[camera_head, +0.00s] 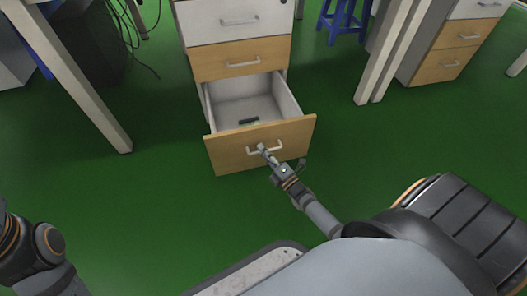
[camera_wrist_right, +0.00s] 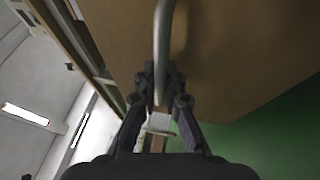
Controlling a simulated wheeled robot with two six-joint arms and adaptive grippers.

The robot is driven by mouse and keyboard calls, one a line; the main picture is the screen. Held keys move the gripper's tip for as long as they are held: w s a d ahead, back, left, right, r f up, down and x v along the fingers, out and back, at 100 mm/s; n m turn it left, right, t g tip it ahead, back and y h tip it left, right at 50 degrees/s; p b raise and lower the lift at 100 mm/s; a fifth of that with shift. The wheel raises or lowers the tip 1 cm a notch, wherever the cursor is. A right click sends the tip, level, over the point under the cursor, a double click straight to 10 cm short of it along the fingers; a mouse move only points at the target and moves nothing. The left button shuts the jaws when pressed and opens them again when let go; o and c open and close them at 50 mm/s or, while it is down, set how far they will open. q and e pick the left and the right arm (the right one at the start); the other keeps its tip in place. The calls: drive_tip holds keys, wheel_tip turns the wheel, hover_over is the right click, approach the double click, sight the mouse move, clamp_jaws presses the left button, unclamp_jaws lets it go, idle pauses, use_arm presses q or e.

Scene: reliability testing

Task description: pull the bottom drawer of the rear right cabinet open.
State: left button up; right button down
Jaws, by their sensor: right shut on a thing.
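The cabinet (camera_head: 236,28) stands at the top middle of the head view, with a white top drawer and wood-coloured drawers below. Its bottom drawer (camera_head: 224,153) is pulled out, so its pale inside shows with a small dark object in it. My right gripper (camera_head: 266,151) is at the drawer's metal handle (camera_head: 280,146). In the right wrist view the fingers (camera_wrist_right: 160,85) are closed around the handle bar (camera_wrist_right: 161,40), in front of the brown drawer face (camera_wrist_right: 225,45). Of my left arm only a part shows at the lower left; its gripper is out of view.
Another cabinet (camera_head: 449,50) stands at the upper right. White table legs (camera_head: 75,75) stand to the left and right of the open drawer. A blue stool (camera_head: 343,20) is behind. Dark cables lie at the upper left. The green floor (camera_head: 150,190) in front of the drawer is clear.

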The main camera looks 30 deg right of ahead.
drive_tip(key=c, duration=1.7)
unclamp_jaws()
drive_tip(key=shift+s, duration=0.1)
drive_tip(key=v, duration=1.2)
